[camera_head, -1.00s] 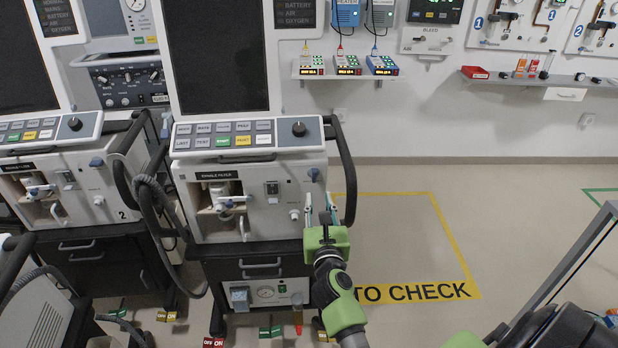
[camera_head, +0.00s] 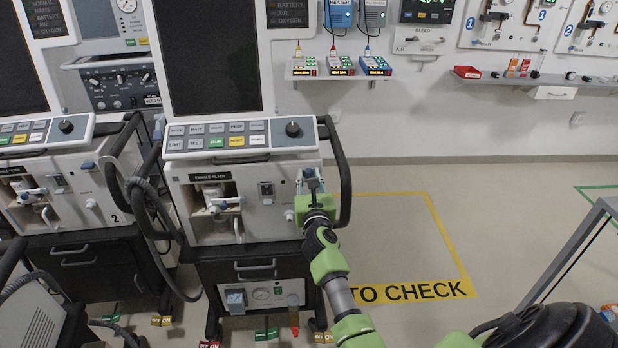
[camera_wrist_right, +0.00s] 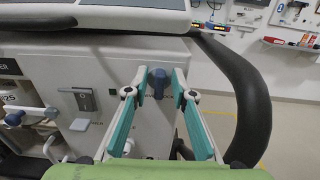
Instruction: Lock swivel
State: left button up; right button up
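A small dark blue knob (camera_wrist_right: 158,84) sits on the upper right of the front panel of the middle ventilator (camera_head: 250,200); no label on it can be read as a swivel. My right gripper (camera_head: 309,181) is in front of that panel corner. In the wrist view its two teal fingers (camera_wrist_right: 159,92) are spread, one on each side of the knob. A gap shows on both sides, so it is not clasped. In the head view the fingers mostly hide the knob. My left gripper is not in view.
A black curved handle (camera_head: 342,165) runs close to the right of my gripper. A hose (camera_head: 137,215) hangs left of the ventilator. ON and OFF pedals (camera_head: 266,333) show at its base. Open floor with a yellow outline (camera_head: 445,232) lies to the right.

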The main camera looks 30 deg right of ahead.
grip_shut()
jog(key=shift+n, duration=0.3)
jog(key=n+p, duration=0.1)
jog(key=n, duration=0.2)
jog(key=shift+a+p, duration=0.15)
jog(key=shift+p, duration=0.25)
jog(key=n+p, duration=0.1)
jog(key=n, duration=0.3)
jog(key=shift+w+a+f+n+p, duration=0.1)
jog(key=shift+a+n+p, duration=0.05)
jog(key=shift+n+p, duration=0.25)
jog(key=n+p, duration=0.1)
jog(key=n, duration=0.4)
jog(key=shift+w+a+f+p, duration=0.1)
jog(key=shift+a+f+p, duration=0.1)
jog(key=shift+p, duration=0.15)
jog(key=shift+f+n+p, duration=0.2)
jog(key=shift+n+p, duration=0.4)
jog(key=shift+n, duration=1.9)
